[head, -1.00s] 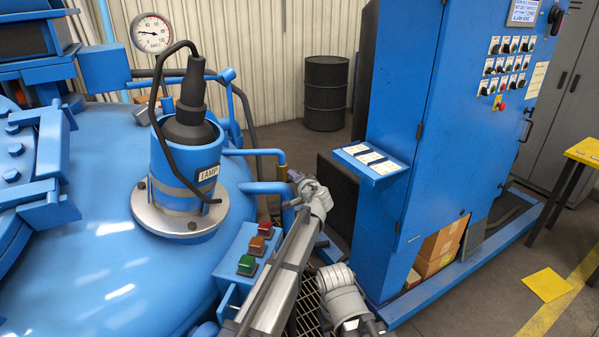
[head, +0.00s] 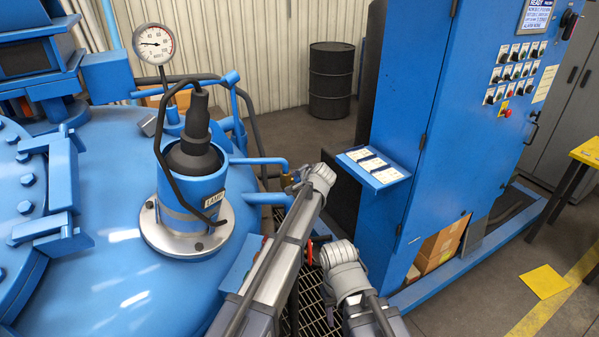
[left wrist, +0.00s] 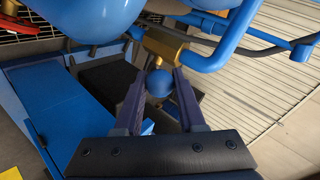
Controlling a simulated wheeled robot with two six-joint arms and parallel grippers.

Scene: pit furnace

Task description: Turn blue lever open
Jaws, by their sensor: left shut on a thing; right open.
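The blue lever shows in the left wrist view as a round blue knob (left wrist: 160,83) below a brass valve body (left wrist: 166,46) on a blue pipe. My left gripper (left wrist: 160,92) has its two fingers on either side of the knob and is shut on it. In the head view my left gripper (head: 292,181) is at the brass fitting on the pipe end, and the lever is mostly hidden there. My right gripper (head: 322,243) is lower and to the right, open, away from the lever; its fingers are hard to make out.
The blue furnace lid (head: 110,205) carries a lamp housing (head: 190,195) and a gauge (head: 153,44) left of my arms. A blue control cabinet (head: 440,130) with a small shelf (head: 374,168) stands close on the right. A black drum (head: 331,80) stands behind.

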